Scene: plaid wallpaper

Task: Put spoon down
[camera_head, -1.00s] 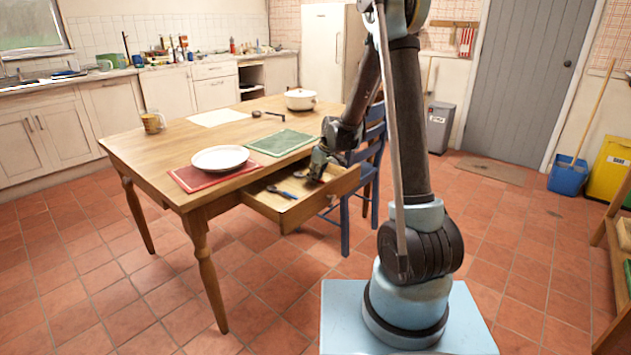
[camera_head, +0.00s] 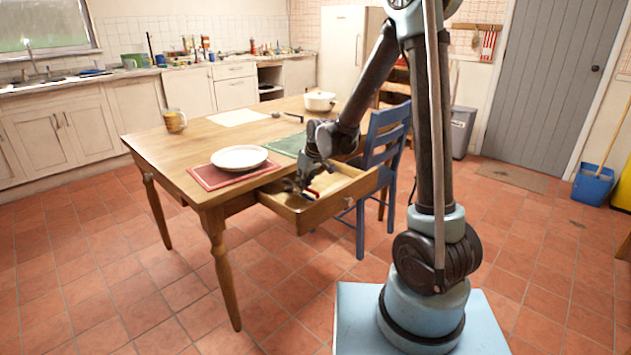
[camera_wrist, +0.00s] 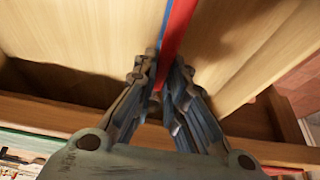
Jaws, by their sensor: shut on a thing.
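My gripper (camera_head: 307,187) points down over the open table drawer (camera_head: 342,203). In the wrist view its fingers (camera_wrist: 162,85) are closed around a long, narrow red handle (camera_wrist: 180,32), which I take to be the spoon's. A thin blue strip (camera_wrist: 164,34) runs along its left side; I cannot tell whether it belongs to the same thing. The spoon's bowl is not visible. In the head view the red piece (camera_head: 313,192) shows small beside the fingers, inside the drawer's outline. I cannot tell whether it touches the drawer bottom.
The wooden table (camera_head: 190,146) carries a white plate (camera_head: 239,157) on a red mat (camera_head: 205,177), a green mat (camera_head: 287,145), a white pot (camera_head: 319,101) and a mug (camera_head: 175,121). A blue chair (camera_head: 388,130) stands close right of the drawer.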

